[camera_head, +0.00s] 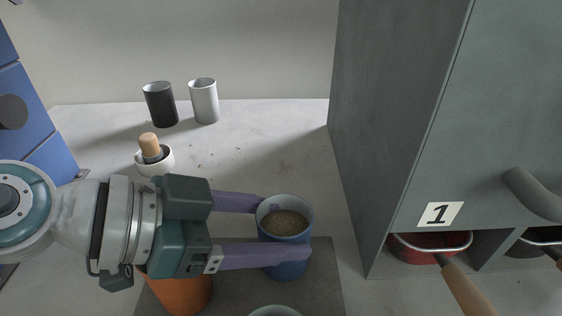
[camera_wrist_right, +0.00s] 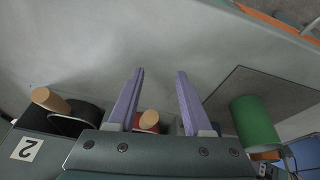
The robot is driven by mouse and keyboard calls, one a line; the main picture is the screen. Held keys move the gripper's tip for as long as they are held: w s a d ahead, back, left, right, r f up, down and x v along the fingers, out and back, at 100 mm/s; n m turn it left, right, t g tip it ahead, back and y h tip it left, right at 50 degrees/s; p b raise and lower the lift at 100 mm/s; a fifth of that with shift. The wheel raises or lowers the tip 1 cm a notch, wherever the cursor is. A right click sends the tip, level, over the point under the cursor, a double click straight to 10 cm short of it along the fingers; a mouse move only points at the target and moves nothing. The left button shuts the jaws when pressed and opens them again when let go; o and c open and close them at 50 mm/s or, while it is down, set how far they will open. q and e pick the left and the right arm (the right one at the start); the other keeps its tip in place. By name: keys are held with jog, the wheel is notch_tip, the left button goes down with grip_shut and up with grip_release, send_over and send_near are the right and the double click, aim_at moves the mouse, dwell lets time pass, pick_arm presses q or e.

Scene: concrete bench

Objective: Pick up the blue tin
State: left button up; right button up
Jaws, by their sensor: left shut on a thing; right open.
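The blue tin (camera_head: 287,262) is an open, upright can with brown grainy contents. It stands over the dark mat at the middle of the bench in the head view. My left gripper (camera_head: 284,227) reaches in from the left and is shut on the tin, its purple fingers on either side of it. I cannot tell whether the tin touches the mat. My right gripper (camera_wrist_right: 160,88) shows only in the right wrist view, open and empty above the grey bench. The blue tin cannot be made out clearly in that view.
An orange tin (camera_head: 182,292) stands partly hidden under my left gripper. A black cup (camera_head: 160,104), a white cup (camera_head: 204,100) and a mortar (camera_head: 155,160) are behind. The grey cabinet (camera_head: 400,130) blocks the right; a wooden handle (camera_head: 466,290) juts out.

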pick_arm(q)
grip_shut()
jog(key=shift+r+p, duration=0.4)
jog(key=shift+r, duration=0.2)
pick_arm(e)
jog(key=shift+r, duration=0.4)
pick_arm(q)
notch_tip(320, 180, up, 20)
jog(key=p, duration=0.9)
jog(key=s+a+r+n+t+y+p, duration=0.1)
jog(key=s+a+r+p, duration=0.3)
jog(key=a+r, duration=0.5)
jog(key=s+a+r+n+t+p, duration=0.15)
jog(key=a+r+p, duration=0.45)
jog(key=r, duration=0.6)
notch_tip(320, 180, up, 33)
jog(key=a+p, duration=0.1)
jog(key=p, duration=3.6)
jog(key=shift+s+a+r, duration=0.15)
jog(key=shift+a, duration=0.05)
pick_arm(e)
notch_tip(320, 180, up, 56)
